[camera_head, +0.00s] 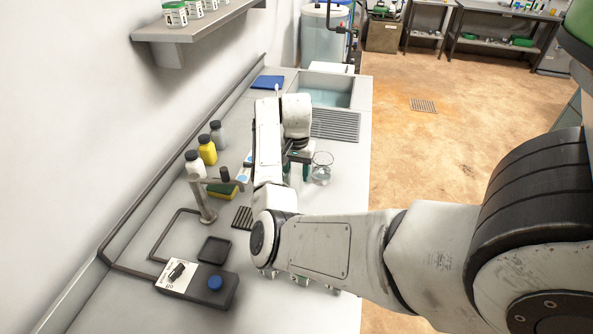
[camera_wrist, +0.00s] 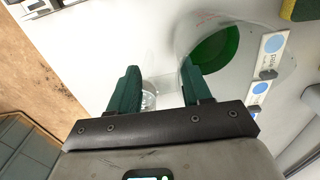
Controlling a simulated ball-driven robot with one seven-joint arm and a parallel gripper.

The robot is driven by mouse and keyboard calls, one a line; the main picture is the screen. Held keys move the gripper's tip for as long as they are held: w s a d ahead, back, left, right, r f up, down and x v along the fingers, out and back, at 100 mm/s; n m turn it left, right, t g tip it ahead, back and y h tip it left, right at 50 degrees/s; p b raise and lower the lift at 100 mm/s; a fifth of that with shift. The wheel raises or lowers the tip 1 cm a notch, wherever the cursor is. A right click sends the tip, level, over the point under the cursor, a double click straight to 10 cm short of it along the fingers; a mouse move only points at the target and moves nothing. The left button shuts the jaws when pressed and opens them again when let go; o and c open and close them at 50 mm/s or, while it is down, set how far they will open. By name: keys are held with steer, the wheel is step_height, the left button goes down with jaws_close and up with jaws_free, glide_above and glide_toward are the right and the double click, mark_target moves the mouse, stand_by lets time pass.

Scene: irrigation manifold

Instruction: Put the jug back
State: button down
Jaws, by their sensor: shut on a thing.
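My gripper (camera_wrist: 157,80) has its green fingers on either side of a clear part, with a pale, see-through piece between them; I take this as part of the jug. The clear jug (camera_wrist: 257,63), with faint red marks on its wall, shows beside the right finger in the wrist view. A green round shape shows through or inside it. In the head view my gripper (camera_head: 297,171) is low over the counter, partly hidden by my arm. A clear vessel (camera_head: 322,175) shows just right of the fingers; I cannot tell whether it is the same jug.
White and yellow bottles (camera_head: 207,153), a sponge (camera_head: 222,190) and a tap post (camera_head: 204,204) stand left of my arm. A sink (camera_head: 325,95) and ribbed drainer (camera_head: 336,125) lie behind. A black-and-white control box (camera_head: 197,284) is near. The counter's right edge drops to the floor.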

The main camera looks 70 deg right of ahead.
steer(key=shift+c, duration=2.4)
jaws_free()
steer(key=shift+f, duration=0.1)
step_height(320, 180, up, 12)
